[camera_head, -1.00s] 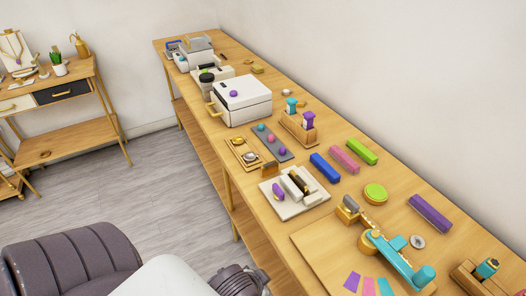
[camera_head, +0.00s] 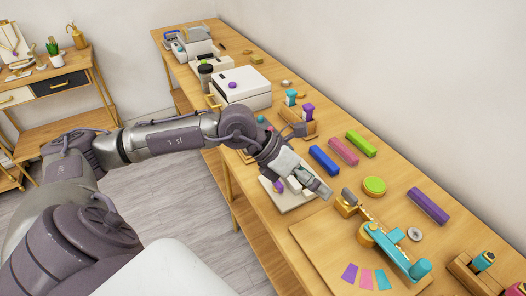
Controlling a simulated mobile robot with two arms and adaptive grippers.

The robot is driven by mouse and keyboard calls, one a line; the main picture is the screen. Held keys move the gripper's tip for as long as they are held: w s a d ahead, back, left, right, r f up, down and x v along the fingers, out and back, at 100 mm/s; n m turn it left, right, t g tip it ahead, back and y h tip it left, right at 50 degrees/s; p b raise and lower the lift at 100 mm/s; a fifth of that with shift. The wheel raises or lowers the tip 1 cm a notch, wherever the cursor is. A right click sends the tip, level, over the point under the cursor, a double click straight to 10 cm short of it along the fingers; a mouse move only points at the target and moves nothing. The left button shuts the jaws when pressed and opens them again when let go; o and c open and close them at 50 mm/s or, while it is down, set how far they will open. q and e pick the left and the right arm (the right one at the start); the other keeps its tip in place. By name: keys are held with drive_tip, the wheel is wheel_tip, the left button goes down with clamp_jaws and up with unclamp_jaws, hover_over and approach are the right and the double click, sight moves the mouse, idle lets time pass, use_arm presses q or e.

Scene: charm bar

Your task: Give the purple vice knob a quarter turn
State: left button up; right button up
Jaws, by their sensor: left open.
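The vice (camera_head: 284,203) is a white device with a flat base on the long wooden bench, partly covered by my left gripper. Its purple knob (camera_head: 278,187) shows as a small spot at the vice's left side, just below the gripper. My left gripper (camera_head: 309,163) is open and empty. It is above the vice's far side, with its fingers spread toward the right. Whether it touches the vice cannot be told. The vice's jaws are mostly hidden behind the gripper. My right gripper is not in view.
Blue (camera_head: 324,160), pink (camera_head: 343,151) and green (camera_head: 361,144) bars lie right of the vice. A white box machine (camera_head: 243,86) with another purple knob stands farther back. A turquoise lever tool (camera_head: 395,250) is nearer. The wall bounds the bench's right side.

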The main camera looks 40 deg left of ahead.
sight(277, 184)
use_arm(q)
drive_tip(key=a+f+y, duration=0.1)
drive_tip(key=a+y, duration=0.6)
drive_tip(key=a, duration=0.8)
drive_tip(key=shift+g, duration=0.3)
drive_tip(key=p+x, duration=0.1)
drive_tip(key=x, duration=0.3)
drive_tip(key=p+x, duration=0.1)
drive_tip(key=x, duration=0.3)
drive_tip(key=p+x, duration=0.1)
drive_tip(key=x, duration=0.3)
drive_tip(key=shift+w+a+f, duration=0.15)
drive_tip(key=shift+w+a, duration=0.05)
drive_tip(key=shift+w, duration=0.15)
drive_tip(key=shift+w+d+f, duration=0.1)
drive_tip(key=shift+w+f, duration=0.1)
drive_tip(key=shift+f, duration=0.45)
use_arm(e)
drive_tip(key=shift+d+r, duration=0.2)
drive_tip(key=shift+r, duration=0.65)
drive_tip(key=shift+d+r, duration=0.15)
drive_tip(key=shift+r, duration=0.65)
